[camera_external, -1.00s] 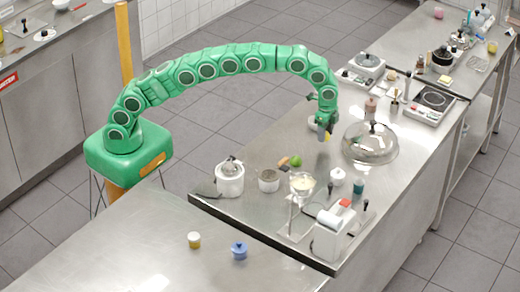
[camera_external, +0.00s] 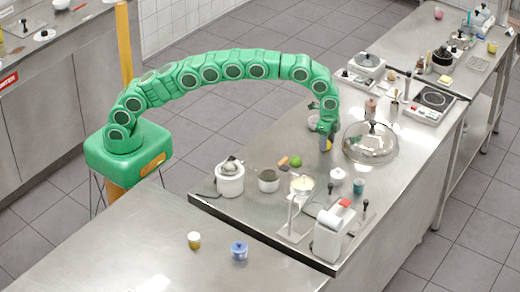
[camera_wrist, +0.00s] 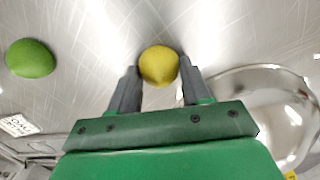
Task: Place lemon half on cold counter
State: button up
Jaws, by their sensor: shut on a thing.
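My gripper (camera_external: 326,138) is over the middle steel counter (camera_external: 405,165), low near its surface, left of a clear dome. In the wrist view the gripper (camera_wrist: 158,84) is shut on the yellow lemon half (camera_wrist: 159,66), held between the fingertips with its rounded side showing. In the external view the lemon half is a small yellow patch (camera_external: 325,146) at the fingertips. I cannot tell whether it touches the counter. No label in view tells me clearly which counter is the cold one.
The clear dome (camera_external: 370,143) stands close right of my gripper and also shows in the wrist view (camera_wrist: 268,105). A green lime (camera_external: 295,162) lies nearer the camera, left in the wrist view (camera_wrist: 32,58). Pots and a white machine (camera_external: 333,230) stand in front.

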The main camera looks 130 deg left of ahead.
jog(key=shift+f, duration=0.15)
jog(key=o, duration=1)
jog(key=shift+o, duration=0.2)
notch_tip(320, 180, up, 12)
jog(key=shift+r, duration=0.2)
